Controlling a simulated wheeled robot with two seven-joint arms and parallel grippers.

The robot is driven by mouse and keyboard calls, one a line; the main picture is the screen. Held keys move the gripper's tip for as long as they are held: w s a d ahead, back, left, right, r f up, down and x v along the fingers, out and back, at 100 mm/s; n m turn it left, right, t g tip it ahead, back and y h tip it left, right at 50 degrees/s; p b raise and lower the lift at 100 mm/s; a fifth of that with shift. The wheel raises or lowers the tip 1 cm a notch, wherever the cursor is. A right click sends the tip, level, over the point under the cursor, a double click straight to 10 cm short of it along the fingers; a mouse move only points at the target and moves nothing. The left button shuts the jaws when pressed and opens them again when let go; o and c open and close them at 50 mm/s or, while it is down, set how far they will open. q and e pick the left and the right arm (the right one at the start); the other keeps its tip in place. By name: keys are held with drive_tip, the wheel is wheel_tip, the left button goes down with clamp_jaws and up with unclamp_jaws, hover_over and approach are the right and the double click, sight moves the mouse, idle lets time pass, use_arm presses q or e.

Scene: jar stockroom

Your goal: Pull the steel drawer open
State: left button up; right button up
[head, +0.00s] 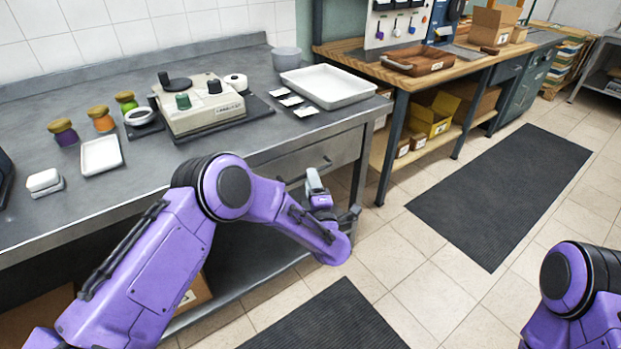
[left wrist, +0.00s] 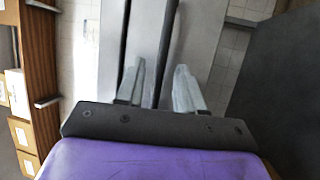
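The steel drawer (head: 343,150) sits under the top of the grey steel bench, near its right end. Its front looks about flush with the bench; I cannot tell if there is a small gap. A thin bar handle (head: 326,163) runs along the front, partly hidden by my left gripper (head: 315,184). In the left wrist view, the left gripper (left wrist: 158,78) has its two fingers apart, one on each side of a long grey bar that looks like the handle. Whether the fingers touch it is unclear. My right gripper is out of view; only part of that arm shows.
On the steel bench (head: 230,150) stand a white tray (head: 325,87), a beige instrument (head: 200,105) and several small jars. A wooden workbench (head: 400,80) adjoins at the right.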

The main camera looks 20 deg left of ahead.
use_arm(q)
drive_tip(key=shift+x, duration=0.95)
clamp_jaws()
drive_tip(key=shift+d, duration=0.1)
